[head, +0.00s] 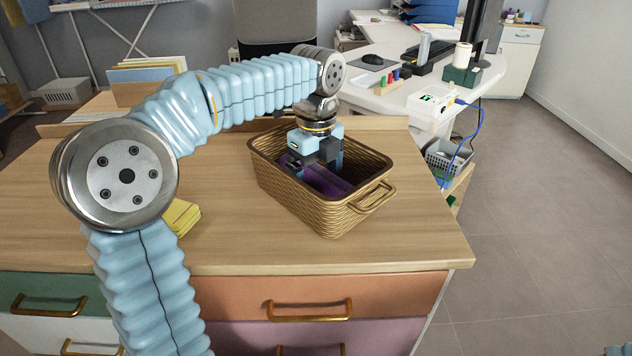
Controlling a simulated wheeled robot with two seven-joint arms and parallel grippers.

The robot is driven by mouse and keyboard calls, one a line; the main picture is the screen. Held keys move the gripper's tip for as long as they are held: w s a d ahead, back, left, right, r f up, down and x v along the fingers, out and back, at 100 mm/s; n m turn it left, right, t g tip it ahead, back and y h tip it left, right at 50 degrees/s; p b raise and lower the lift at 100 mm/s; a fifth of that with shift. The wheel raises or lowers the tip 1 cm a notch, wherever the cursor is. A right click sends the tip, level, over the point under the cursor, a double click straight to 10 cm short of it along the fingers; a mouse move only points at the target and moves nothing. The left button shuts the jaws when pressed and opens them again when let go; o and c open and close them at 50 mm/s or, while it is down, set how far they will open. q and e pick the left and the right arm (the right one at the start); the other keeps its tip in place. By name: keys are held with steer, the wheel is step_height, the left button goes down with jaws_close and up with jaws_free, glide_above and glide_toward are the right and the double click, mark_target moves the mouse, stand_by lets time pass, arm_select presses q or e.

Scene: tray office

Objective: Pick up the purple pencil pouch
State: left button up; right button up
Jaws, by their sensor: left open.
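The purple pencil pouch (328,182) lies inside a brown woven basket (330,217) on the wooden desk top. Part of the pouch is hidden by my gripper and the basket wall. My left gripper (314,164) points down into the basket, above the pouch, with its fingers apart. I cannot tell whether the fingertips touch the pouch. My right gripper is not in view.
Yellow papers (180,217) lie on the desk, partly behind my left arm. A box of folders (146,72) stands at the back left. The desk is clear right of the basket. A white desk (392,100) with office items stands behind.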

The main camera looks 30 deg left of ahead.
arm_select(q)
steer(key=c, duration=1.1)
steer(key=shift+r, duration=0.15)
steer(key=shift+c, duration=0.2)
